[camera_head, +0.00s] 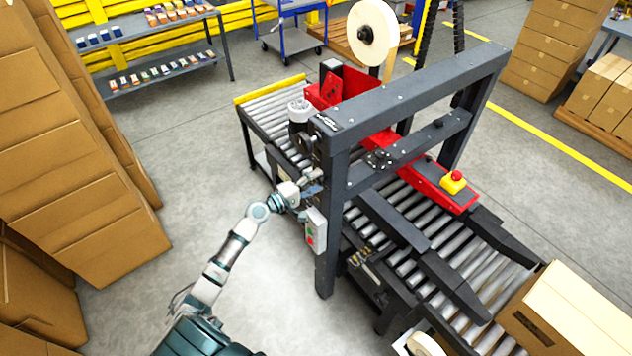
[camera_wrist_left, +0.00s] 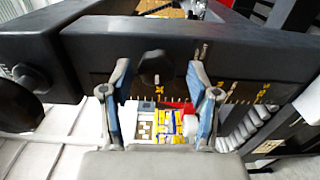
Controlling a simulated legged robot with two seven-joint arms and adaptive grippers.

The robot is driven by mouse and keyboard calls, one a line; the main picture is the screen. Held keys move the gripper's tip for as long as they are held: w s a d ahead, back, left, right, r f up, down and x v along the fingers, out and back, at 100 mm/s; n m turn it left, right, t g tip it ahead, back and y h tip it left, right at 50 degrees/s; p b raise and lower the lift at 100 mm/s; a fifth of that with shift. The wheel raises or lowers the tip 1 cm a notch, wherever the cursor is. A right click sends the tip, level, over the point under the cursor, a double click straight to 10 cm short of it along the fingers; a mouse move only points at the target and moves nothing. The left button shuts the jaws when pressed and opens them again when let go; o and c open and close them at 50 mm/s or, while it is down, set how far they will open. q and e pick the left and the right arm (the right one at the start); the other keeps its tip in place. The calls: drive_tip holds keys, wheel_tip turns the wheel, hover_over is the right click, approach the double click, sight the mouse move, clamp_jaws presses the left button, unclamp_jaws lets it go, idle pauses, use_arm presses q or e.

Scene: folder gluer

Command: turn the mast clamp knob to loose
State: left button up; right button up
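A black round knob (camera_wrist_left: 157,67) with a pale mark at its lower edge sits on the face of a dark beam in the left wrist view, probably the mast clamp knob. My left gripper (camera_wrist_left: 160,82) is open, with one blue-grey finger on each side of the knob and a gap to each. I cannot tell how far the fingertips are from the beam's face. In the head view my left gripper (camera_head: 309,187) is at the near post of the dark machine frame; the knob is not clearly visible there. My right gripper is not in view.
A larger black knob (camera_wrist_left: 20,104) is left of the fingers. A control box (camera_head: 316,230) with green and red buttons hangs just below my left gripper. The roller conveyor (camera_head: 408,228) runs through the frame. Open floor lies left of the machine.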

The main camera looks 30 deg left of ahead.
use_arm(q)
drive_tip(key=shift+a, duration=0.15)
drive_tip(key=v, duration=1.2)
drive_tip(key=shift+w+f, duration=0.1)
drive_tip(key=shift+f, duration=0.1)
